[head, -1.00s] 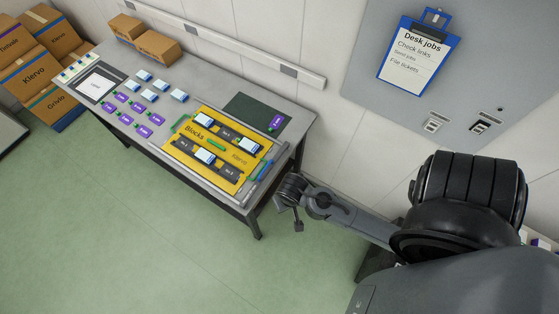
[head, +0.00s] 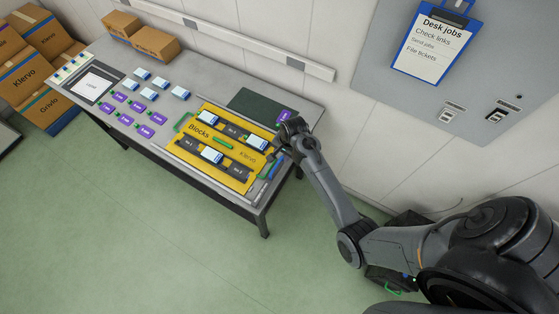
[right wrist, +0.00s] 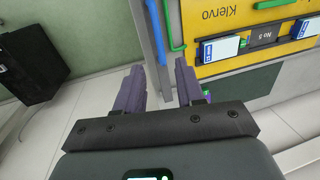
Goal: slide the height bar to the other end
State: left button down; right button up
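A yellow board (head: 187,148) marked "Blocks" and "Klervo" lies on the table (head: 106,56). At its right end is a thin blue bar (head: 276,168) with a green handle (head: 265,171) beside it. I cannot tell for sure which part is the height bar. In the right wrist view the blue bar (right wrist: 156,42) runs between the directions of my fingers, with the green handle (right wrist: 175,25) to its right. My left gripper is out of view.
White-and-blue boxes (head: 212,157) sit in dark slots on the board. Several purple pieces (head: 145,131) and white boxes stand to the left. A purple piece (head: 284,116) on a dark green mat (head: 250,102) is close to my right gripper. Cartons (head: 155,44) stand at the back.

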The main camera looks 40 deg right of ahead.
aim_at(278, 163)
jog(key=shift+w+a+f, duration=0.1)
jog(key=shift+w+f, duration=0.15)
jog(key=shift+f, duration=1.05)
jog(key=shift+w+a+f, duration=0.1)
jog(key=shift+w+f, duration=0.1)
jog(key=shift+f, duration=1.1)
jog(key=shift+w+f, duration=0.25)
jog(key=shift+f, duration=1.05)
jog(key=shift+c, duration=0.5)
grip_shut()
